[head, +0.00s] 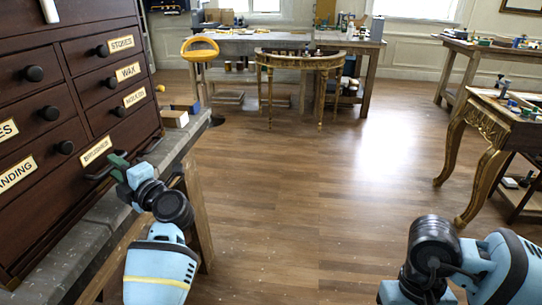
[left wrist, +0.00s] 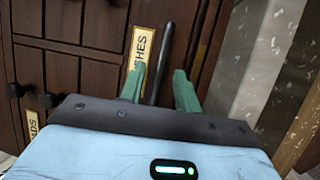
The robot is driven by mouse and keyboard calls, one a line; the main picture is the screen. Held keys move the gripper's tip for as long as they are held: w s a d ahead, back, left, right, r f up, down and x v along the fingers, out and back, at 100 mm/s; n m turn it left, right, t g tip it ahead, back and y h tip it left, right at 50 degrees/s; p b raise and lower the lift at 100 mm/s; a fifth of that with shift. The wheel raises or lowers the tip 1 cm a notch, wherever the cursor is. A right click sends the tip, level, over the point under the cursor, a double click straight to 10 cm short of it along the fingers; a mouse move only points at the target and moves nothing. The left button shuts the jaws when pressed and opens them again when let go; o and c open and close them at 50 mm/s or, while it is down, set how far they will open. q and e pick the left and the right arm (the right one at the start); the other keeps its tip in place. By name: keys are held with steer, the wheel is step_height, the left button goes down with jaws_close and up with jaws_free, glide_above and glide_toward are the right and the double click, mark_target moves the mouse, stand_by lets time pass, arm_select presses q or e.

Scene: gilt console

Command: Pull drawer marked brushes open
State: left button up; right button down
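The drawer with the brushes label (head: 96,151) is the lowest in the right column of the dark wooden cabinet, and its front looks shut. Its dark bar handle (left wrist: 163,60) shows in the left wrist view beside the partly covered label (left wrist: 142,45). My left gripper (head: 118,161) is at this drawer front. In the left wrist view, its two green fingers (left wrist: 160,88) are apart, one on each side of the handle, with a gap visible on the right side. Whether either finger touches the handle is unclear. My right arm shows at the lower right of the head view; its gripper is not visible.
Drawers with round knobs and labels such as wax (head: 128,71) and stories (head: 121,43) are above. The cabinet stands on a grey bench (head: 88,240), with small boxes (head: 175,118) at its far end. The wooden floor (head: 310,190) ahead is clear.

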arm_select(q)
jaws_close()
stand_by(0.3)
arm_select(e)
steer(key=shift+r, duration=0.1)
